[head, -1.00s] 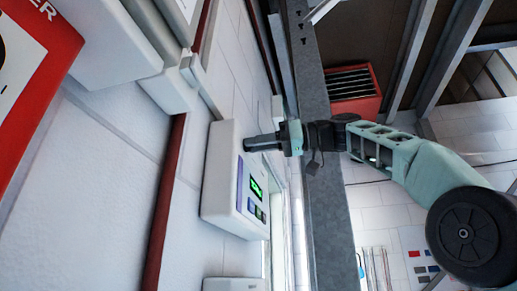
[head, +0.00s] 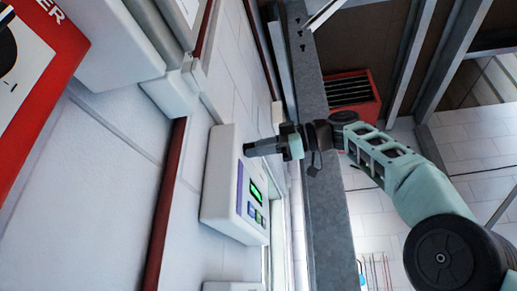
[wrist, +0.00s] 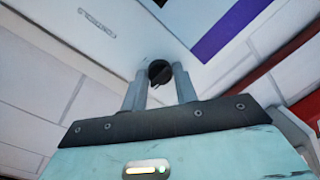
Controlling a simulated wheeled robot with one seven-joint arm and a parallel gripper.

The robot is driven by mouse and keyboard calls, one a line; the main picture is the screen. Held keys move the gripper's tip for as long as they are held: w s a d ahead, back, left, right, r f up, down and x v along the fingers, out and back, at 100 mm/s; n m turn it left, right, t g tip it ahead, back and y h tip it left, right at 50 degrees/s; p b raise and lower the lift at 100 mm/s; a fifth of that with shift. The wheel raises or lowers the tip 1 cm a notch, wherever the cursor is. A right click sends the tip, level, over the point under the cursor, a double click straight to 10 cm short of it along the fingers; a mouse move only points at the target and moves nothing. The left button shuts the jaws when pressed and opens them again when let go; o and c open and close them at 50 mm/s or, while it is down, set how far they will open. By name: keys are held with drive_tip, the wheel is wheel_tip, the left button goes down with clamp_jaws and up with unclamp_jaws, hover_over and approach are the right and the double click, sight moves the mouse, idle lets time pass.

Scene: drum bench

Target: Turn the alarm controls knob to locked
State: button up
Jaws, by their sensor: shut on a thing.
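The alarm controls panel (head: 221,185) is a white wall box on the left wall in the head view, with a lit green display (head: 256,193). Its white face also shows in the wrist view (wrist: 150,35). The knob (wrist: 159,71) is small, round and black, with a slanted ridge. It sits between the two fingertips of my gripper (wrist: 160,84) in the wrist view. My gripper (head: 250,150) reaches the panel's upper face from the right in the head view and is shut on the knob. The fingers hide the knob in the head view. I cannot read any marking for locked.
A red-framed sign (head: 50,62) and dark red trim (head: 165,200) are on the left wall. A grey metal beam (head: 335,200) runs just right of the panel, behind my arm. A red vented box (head: 352,95) stands farther back.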

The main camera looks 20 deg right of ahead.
drive_tip(key=shift+r+n, duration=0.1)
drive_tip(key=shift+n, duration=0.3)
drive_tip(key=o, duration=1)
drive_tip(key=shift+c, duration=0.2)
drive_tip(key=v, duration=1.7)
drive_tip(key=shift+s+d, duration=0.2)
